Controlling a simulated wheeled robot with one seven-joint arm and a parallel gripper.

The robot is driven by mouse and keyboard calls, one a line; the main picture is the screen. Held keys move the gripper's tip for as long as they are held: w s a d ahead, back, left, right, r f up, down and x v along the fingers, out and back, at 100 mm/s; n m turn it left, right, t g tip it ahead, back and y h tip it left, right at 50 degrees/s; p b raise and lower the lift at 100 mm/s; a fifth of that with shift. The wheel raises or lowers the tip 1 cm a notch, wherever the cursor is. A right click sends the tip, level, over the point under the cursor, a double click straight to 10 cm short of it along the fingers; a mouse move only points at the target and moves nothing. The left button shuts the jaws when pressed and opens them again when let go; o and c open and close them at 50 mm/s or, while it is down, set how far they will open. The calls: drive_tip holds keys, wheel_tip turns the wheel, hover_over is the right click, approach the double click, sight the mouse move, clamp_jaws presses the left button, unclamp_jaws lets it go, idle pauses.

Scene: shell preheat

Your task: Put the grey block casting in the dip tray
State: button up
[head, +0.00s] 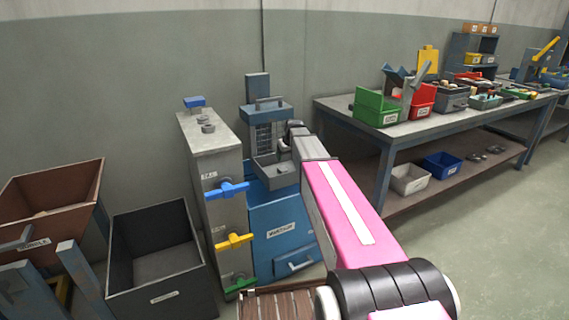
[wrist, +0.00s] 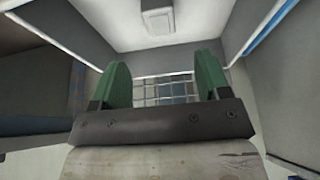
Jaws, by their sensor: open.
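My gripper (wrist: 163,72) has two green fingers, spread wide with nothing between them. Beyond them are a wire grid and a pale surface with a raised square plate (wrist: 157,18). In the head view my arm reaches to the blue cabinet, and its dark end is beside a grey frame with a grille (head: 268,137). A shallow grey tray (head: 276,174) is just below; I cannot tell for sure that it is the dip tray. I cannot pick out the grey block casting with certainty in either view.
A grey cabinet (head: 207,165) with blue, yellow and green handles stands left of the blue cabinet (head: 283,240). Dark (head: 165,262) and brown (head: 60,190) bins stand further left. A workbench (head: 435,128) with several bins runs along the right; open floor lies before it.

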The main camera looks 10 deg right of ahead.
drive_tip(key=s+f+m+g, duration=0.1)
drive_tip(key=s+f, duration=0.3)
drive_tip(key=s, duration=0.7)
drive_tip(key=s+f+m+g+h, duration=0.1)
drive_tip(key=s+f, duration=0.4)
drive_tip(key=s, duration=0.6)
drive_tip(key=s+f+m+g, duration=0.1)
drive_tip(key=s+f, duration=0.3)
drive_tip(key=s, duration=0.8)
drive_tip(key=shift+a+f+m+g, duration=0.15)
drive_tip(key=shift+a+m+g, duration=0.15)
drive_tip(key=shift+a+g, duration=0.25)
drive_tip(key=shift+d, duration=0.1)
